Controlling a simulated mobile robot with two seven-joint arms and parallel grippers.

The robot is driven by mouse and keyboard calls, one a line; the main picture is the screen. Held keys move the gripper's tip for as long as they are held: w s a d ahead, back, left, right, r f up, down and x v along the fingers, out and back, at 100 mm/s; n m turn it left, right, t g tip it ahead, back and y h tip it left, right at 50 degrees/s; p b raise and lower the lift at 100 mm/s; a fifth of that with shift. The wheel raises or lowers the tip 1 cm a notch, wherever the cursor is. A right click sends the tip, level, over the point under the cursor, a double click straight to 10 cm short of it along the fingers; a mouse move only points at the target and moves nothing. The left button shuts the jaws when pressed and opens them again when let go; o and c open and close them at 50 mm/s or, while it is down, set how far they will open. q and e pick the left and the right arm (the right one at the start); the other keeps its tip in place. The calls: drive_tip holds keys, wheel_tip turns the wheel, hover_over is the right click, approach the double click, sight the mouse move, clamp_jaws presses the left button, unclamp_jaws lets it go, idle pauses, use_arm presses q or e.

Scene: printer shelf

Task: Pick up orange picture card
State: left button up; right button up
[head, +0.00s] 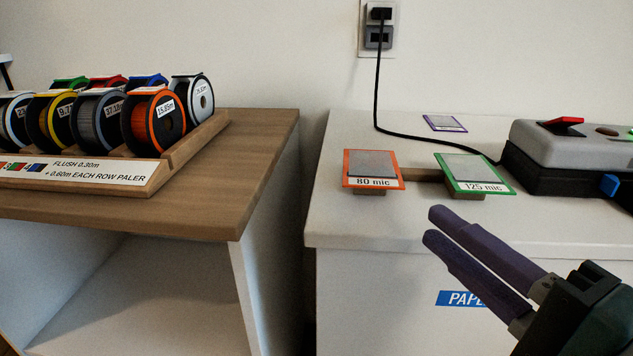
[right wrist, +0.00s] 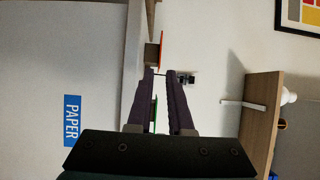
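The orange picture card (head: 372,168) has an orange frame, a grey picture area and the label "80 mic". It rests tilted on a small wooden stand at the front of the white cabinet top. In the right wrist view the orange card (right wrist: 162,50) shows nearly edge-on, beyond the fingertips. My right gripper (head: 434,226) is open and empty, with a narrow gap between its purple fingers. It is in front of and to the right of the orange card, apart from it. The fingers also show in the right wrist view (right wrist: 160,74). My left gripper is out of view.
A green-framed "125 mic" card (head: 474,174) stands just right of the orange one. A purple-framed card (head: 444,123) lies behind. A grey and black machine (head: 570,150) stands at right; its black cable (head: 420,138) runs behind the cards. A spool rack (head: 190,150) sits on the left wooden-topped shelf.

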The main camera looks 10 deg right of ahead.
sight(392, 189)
drive_tip(key=x, duration=0.9)
drive_tip(key=shift+w+d, duration=0.2)
drive_tip(key=shift+w, duration=0.15)
drive_tip(key=shift+s, duration=0.1)
clamp_jaws()
